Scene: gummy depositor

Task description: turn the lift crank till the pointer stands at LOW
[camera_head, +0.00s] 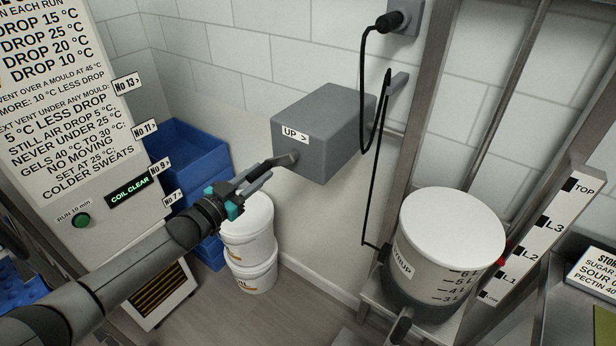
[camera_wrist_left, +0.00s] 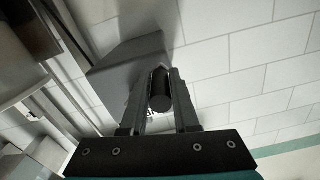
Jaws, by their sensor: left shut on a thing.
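The lift's grey crank box (camera_head: 322,132) is on the wall, with an "UP >" label on its face. My left gripper (camera_head: 262,178) is at its lower left and shut on the dark crank handle (camera_head: 285,160). In the left wrist view the round handle end (camera_wrist_left: 160,101) sits between the two fingers (camera_wrist_left: 160,95). The white level scale (camera_head: 540,238) at right reads TOP, L3, L2, L1 and a small lowest mark. A small red pointer (camera_head: 502,262) shows beside it near L2, partly hidden by the syrup vessel (camera_head: 450,235). My right gripper is out of view.
The vessel stands on a metal lift platform (camera_head: 372,290) between upright rails. A black cable (camera_head: 365,160) hangs beside the box. White buckets (camera_head: 250,240) and blue crates (camera_head: 190,150) stand below and behind my left arm. A cabinet with a sign (camera_head: 50,80) is at left.

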